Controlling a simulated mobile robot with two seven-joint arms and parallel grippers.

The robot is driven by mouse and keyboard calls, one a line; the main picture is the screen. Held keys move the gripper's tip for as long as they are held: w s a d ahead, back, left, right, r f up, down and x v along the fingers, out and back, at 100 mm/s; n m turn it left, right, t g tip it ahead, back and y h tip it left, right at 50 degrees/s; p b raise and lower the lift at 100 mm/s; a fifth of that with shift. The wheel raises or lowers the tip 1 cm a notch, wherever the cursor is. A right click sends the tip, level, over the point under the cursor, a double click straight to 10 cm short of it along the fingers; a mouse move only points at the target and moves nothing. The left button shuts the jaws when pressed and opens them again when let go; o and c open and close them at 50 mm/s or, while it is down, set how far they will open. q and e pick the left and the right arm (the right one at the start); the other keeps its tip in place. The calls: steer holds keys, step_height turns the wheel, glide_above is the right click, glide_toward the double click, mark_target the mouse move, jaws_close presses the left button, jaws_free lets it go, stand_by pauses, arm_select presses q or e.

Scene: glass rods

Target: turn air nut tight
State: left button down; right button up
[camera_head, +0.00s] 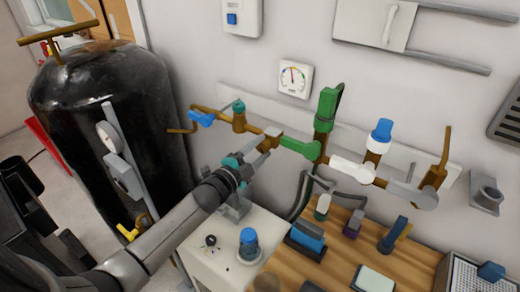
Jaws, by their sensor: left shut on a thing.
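My left arm comes in from the lower left. My left gripper (268,145) is at the wall pipework and is shut on a small brass nut (274,132), which I take to be the air nut. The nut sits on the brass pipe (258,127) just left of a green fitting (298,147). The fingers hide part of the nut, and its thread cannot be seen. My right gripper is out of view.
A black tank (75,120) stands at the left. A green-handled valve (325,108), a blue-capped fitting (379,135) and a white pipe part (350,168) continue right. Below are a white cabinet (205,262) and a wooden bench (335,265) with several tools.

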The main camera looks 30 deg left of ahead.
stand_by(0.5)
arm_select(q)
steer(key=shift+c, duration=1.5)
jaws_free()
steer(key=shift+s, duration=0.1)
steer(key=s+a, duration=0.2)
steer(key=s, duration=1.3)
steer(key=shift+a, duration=0.1)
